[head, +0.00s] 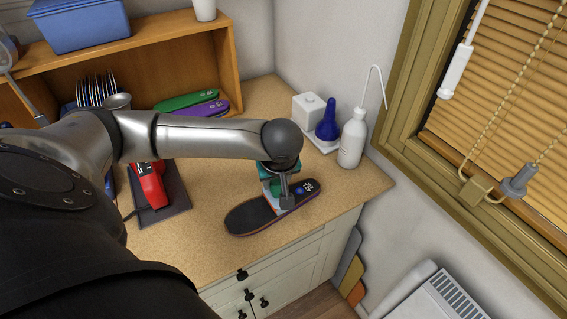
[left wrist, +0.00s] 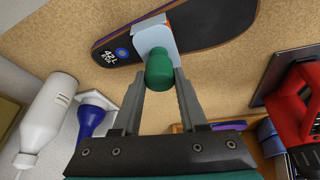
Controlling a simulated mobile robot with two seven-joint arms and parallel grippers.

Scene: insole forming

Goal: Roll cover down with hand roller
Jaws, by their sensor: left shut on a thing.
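A dark insole (head: 250,216) with an orange edge and a blue dot and print at one end lies flat on the worktop; it also shows in the left wrist view (left wrist: 210,28). My left gripper (head: 283,190) is over its printed end. In the left wrist view the gripper's fingers hold the green handle of the hand roller (left wrist: 159,71). The roller's pale head (left wrist: 155,36) is over the insole near the print and seems to touch it; exact contact is hard to tell. My right gripper is in neither view.
Green and purple insoles (head: 188,101) lie near the wooden shelf. The worktop's front edge is close to the insole.

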